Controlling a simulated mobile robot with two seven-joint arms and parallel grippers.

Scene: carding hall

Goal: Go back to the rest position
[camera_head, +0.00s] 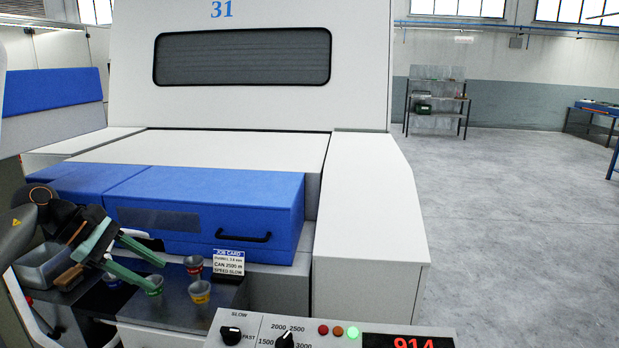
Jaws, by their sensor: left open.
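My left gripper (158,276) comes in from the left, its two green fingers spread apart with nothing between them. It hangs over the dark shelf (178,304) in front of the carding machine. Small cups stand by the fingertips: a red-banded cup (194,265), a yellow-banded cup (200,292), a green-banded cup (154,286) and a blue-banded cup (112,281). The fingers partly cover the area around the green and blue ones. I cannot tell whether the fingers touch a cup. My right gripper is not in view.
Machine 31 (354,70) fills the middle, with a blue handled cover (225,190). A job card (228,262) stands right of the cups. A grey tray (45,268) lies at left. The control panel (260,338) with knobs is in front. Floor (510,230) at right is clear.

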